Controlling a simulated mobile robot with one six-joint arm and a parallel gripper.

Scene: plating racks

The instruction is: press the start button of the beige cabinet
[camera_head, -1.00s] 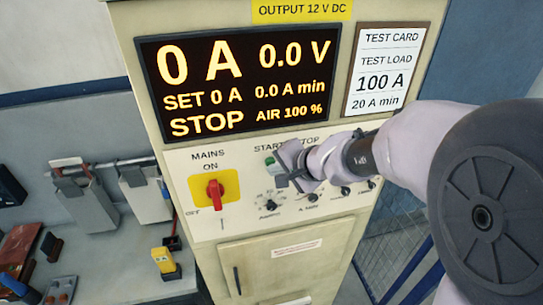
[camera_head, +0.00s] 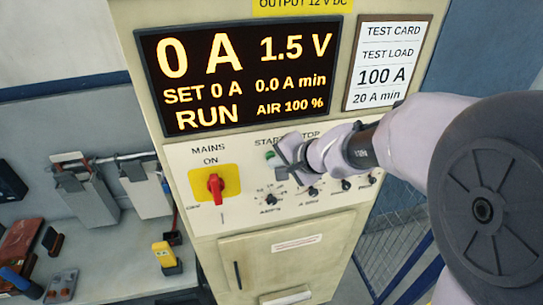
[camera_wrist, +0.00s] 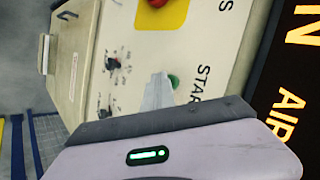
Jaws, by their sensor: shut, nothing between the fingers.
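The beige cabinet (camera_head: 205,238) stands in the middle of the head view. Its display (camera_head: 240,75) reads 0 A, 1.5 V, SET 0 A and RUN. The green start button (camera_head: 271,156) is on the panel under the word START, partly covered by my gripper. In the wrist view the green button (camera_wrist: 174,81) shows just beside the fingertips. My gripper (camera_head: 279,160) is shut and empty, its tip at or very close to the button. Whether it touches cannot be told. The stop button is hidden behind my gripper.
A red mains switch (camera_head: 215,186) on a yellow plate points to ON, left of the buttons. Small knobs (camera_head: 270,199) sit below my gripper. A bench (camera_head: 110,265) with tools is at left, blue fence bars (camera_head: 400,262) at right.

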